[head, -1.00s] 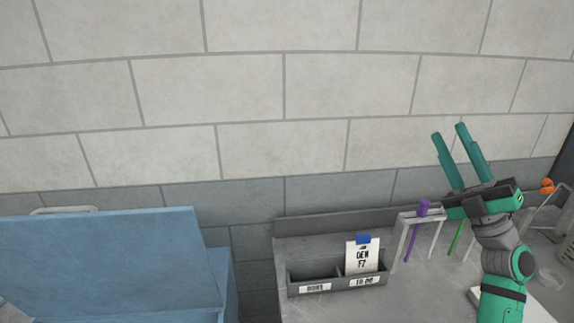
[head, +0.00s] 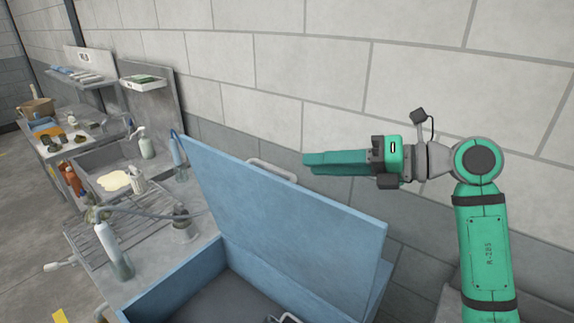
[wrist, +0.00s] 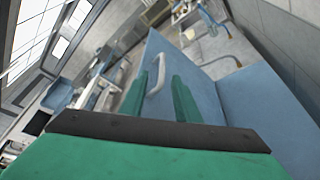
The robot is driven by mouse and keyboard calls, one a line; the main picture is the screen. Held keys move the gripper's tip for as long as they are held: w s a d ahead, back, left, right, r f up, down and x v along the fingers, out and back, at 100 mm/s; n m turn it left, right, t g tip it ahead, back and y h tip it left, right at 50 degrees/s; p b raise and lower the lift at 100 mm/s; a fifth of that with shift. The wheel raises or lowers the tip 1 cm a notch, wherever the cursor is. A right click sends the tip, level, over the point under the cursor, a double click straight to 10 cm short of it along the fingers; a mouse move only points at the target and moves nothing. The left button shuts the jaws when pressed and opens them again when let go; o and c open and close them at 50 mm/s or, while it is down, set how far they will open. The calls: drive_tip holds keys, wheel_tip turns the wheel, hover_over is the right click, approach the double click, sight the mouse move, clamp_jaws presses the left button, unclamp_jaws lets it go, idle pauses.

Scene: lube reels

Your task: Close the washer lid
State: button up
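The blue washer (head: 172,296) stands in the lower middle of the head view. Its blue lid (head: 290,215) is raised and leans toward the wall, with the basin open below. A grey bar handle (head: 272,170) sits at the lid's upper edge and also shows in the wrist view (wrist: 156,78). My gripper (head: 307,164) is on the wall side of the lid, just right of the handle, pointing left. In the wrist view its green fingers (wrist: 158,84) are spread and empty, with the handle showing ahead between them. I cannot tell whether anything touches.
The block wall (head: 420,90) runs close behind the lid and my arm. Left of the washer is a grey bench (head: 150,255) with a grate, bottles and a lamp-like arm. A sink bench and shelves (head: 148,85) stand farther left.

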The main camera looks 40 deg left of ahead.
sight(271, 166)
drive_tip(key=x, duration=1.1)
drive_tip(key=shift+s+a+f, duration=0.15)
drive_tip(key=shift+a+f, duration=0.1)
drive_tip(key=shift+f, duration=0.2)
drive_tip(key=shift+c, duration=0.2)
clamp_jaws()
